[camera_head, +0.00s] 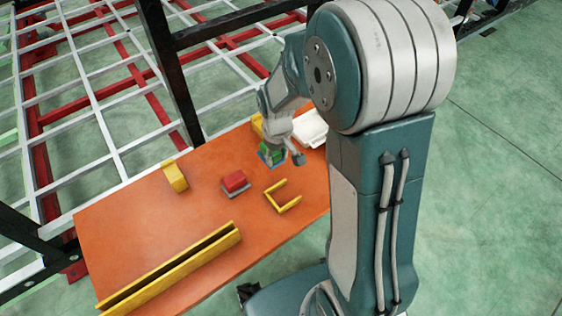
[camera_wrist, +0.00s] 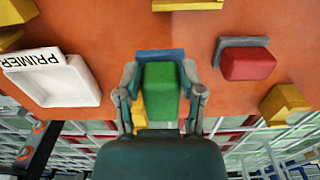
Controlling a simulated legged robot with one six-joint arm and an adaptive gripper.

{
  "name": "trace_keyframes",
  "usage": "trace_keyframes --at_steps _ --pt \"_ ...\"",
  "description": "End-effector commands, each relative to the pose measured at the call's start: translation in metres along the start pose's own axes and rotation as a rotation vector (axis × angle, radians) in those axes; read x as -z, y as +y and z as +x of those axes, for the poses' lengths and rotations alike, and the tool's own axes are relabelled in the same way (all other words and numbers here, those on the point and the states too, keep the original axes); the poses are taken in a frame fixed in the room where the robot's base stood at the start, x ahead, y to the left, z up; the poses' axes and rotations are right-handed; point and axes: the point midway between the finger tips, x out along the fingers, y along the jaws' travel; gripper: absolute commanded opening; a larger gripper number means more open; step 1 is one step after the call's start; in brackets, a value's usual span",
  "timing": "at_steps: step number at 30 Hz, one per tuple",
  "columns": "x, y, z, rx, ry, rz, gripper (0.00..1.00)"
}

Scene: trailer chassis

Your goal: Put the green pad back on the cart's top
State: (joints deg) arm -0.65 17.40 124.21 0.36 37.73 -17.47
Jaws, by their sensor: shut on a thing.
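The green pad (camera_wrist: 161,90) is a small block between the two fingers of my gripper (camera_wrist: 162,95), which is shut on it. In the head view my gripper (camera_head: 274,154) is low over the far right part of the cart's orange top (camera_head: 140,215), and the pad (camera_head: 277,155) is partly hidden by the fingers. A blue piece (camera_wrist: 160,54) shows right beside the pad in the wrist view. I cannot tell whether the pad touches the orange top.
A red block on a grey base (camera_head: 235,181) and a yellow bracket (camera_head: 283,198) lie nearby. A white PRIMER tray (camera_wrist: 58,82) is close to the gripper. A yellow block (camera_head: 175,176) and a long yellow channel (camera_head: 175,267) lie farther left. Bare orange surface lies between them.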

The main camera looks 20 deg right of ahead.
Motion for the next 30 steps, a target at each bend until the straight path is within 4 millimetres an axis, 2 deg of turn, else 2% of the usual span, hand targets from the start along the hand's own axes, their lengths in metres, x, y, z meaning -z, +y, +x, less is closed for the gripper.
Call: trace_keyframes --at_steps 1,8,14,23,24,25,26,30 --pt "0.001 0.005 0.007 0.001 -0.002 0.003 0.13" --pt "0.005 0.018 0.022 0.0 0.0 0.002 0.13" --pt "0.004 0.017 0.05 0.001 -0.002 0.0 0.13" --pt "0.004 0.017 0.053 0.0 0.002 0.0 0.13" --pt "0.004 0.017 0.052 0.0 0.002 0.0 0.69" --pt "0.004 0.017 0.052 0.0 0.002 0.0 0.82" --pt "0.004 0.017 0.052 0.0 0.002 0.0 0.85" --pt "0.004 0.017 0.052 0.0 0.002 0.0 0.85"
